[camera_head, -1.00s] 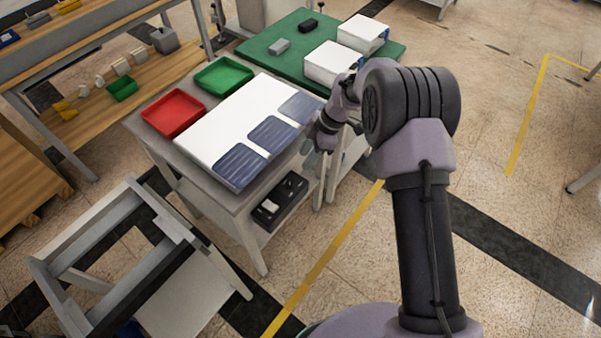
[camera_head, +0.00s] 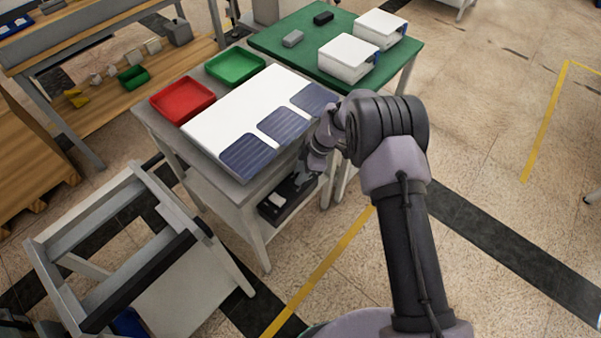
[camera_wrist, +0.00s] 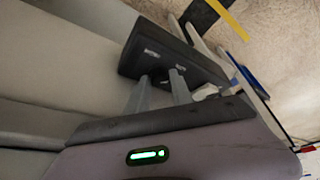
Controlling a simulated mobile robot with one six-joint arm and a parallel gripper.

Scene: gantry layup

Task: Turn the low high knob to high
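A black control box (camera_head: 272,209) sits on the lower shelf of the grey table, partly hidden by my arm in the head view. In the wrist view the black box (camera_wrist: 150,48) lies tilted ahead of my gripper, with small white labels too blurred to read. My gripper (camera_wrist: 160,78) has its two grey fingers apart, tips at the near side of the box face. A dark shape shows between the tips; I cannot tell whether it is the low high knob or whether the fingers touch it. In the head view my gripper (camera_head: 300,188) is over the box.
The grey table's top holds a red tray (camera_head: 182,101), a green tray (camera_head: 235,66) and a white board (camera_head: 225,115) with blue sheets, directly above the shelf. A green table (camera_head: 275,40) adjoins behind.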

